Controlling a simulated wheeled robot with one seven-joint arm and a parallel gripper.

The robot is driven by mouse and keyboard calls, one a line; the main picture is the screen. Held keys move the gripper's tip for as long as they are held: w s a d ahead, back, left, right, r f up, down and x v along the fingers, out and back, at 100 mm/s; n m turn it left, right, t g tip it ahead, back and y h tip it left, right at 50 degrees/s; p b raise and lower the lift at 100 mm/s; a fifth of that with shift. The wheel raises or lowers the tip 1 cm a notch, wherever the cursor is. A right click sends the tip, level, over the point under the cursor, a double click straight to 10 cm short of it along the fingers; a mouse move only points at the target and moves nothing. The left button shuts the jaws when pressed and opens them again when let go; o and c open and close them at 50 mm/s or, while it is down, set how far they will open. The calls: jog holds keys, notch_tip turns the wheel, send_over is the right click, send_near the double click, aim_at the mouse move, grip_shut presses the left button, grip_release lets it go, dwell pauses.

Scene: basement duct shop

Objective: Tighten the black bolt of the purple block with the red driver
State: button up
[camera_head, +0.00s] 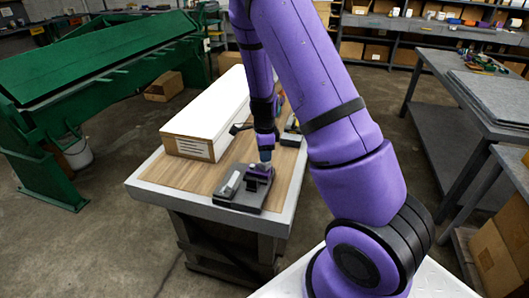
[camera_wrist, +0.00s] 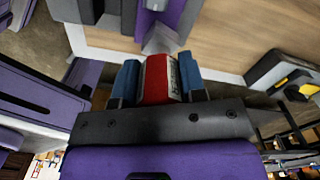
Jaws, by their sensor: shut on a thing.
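My gripper (camera_head: 265,154) points down over the dark base plate (camera_head: 237,200) on the workbench. In the wrist view, its two blue fingers (camera_wrist: 157,82) are shut on the red driver (camera_wrist: 154,70), one on each side. The driver's grey end (camera_wrist: 161,41) reaches away from the fingers toward the purple block (camera_wrist: 187,16). In the head view the purple block (camera_head: 258,175) sits on the plate, directly under my gripper. I cannot make out the black bolt, nor whether the driver touches it.
A long white box (camera_head: 215,112) lies on the bench behind the plate. Dark and yellow items (camera_head: 292,132) lie right of my gripper, partly hidden by my arm. A green machine (camera_head: 95,75) stands at left, a grey table (camera_head: 480,85) at right.

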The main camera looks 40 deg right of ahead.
jog(key=shift+m, duration=3.1)
jog(key=shift+m, duration=1.7)
